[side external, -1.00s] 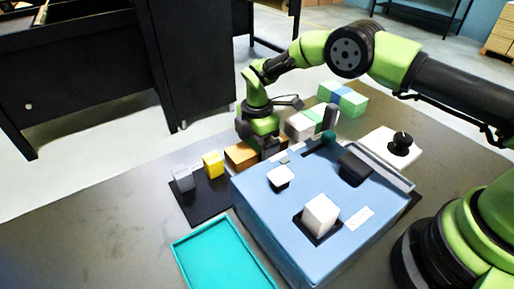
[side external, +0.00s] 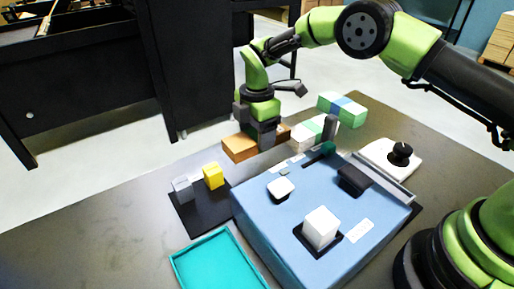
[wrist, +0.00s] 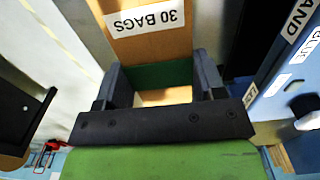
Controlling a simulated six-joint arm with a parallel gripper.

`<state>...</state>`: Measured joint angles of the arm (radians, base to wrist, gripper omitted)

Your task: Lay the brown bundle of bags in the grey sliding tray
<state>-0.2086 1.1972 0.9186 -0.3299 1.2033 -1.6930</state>
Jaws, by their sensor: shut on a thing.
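The brown bundle of bags (side external: 239,149) is a flat block held behind the far left corner of the blue box. In the wrist view the bundle (wrist: 150,47) carries a white label reading "30 BAGS". My gripper (side external: 266,138) points down and is shut on the bundle, with brown showing on both sides of it. In the wrist view my gripper (wrist: 160,78) has one finger on each side of the bundle. A long, narrow grey tray-like piece (side external: 384,179) lies along the far right edge of the blue box; I cannot tell whether it slides.
The blue box (side external: 275,222) carries a white block (side external: 321,226) and a black block (side external: 354,179). White-green blocks (side external: 312,133) stand right of my gripper. A black mat (side external: 203,212) holds yellow and grey blocks. A teal tray (side external: 217,262) is in front.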

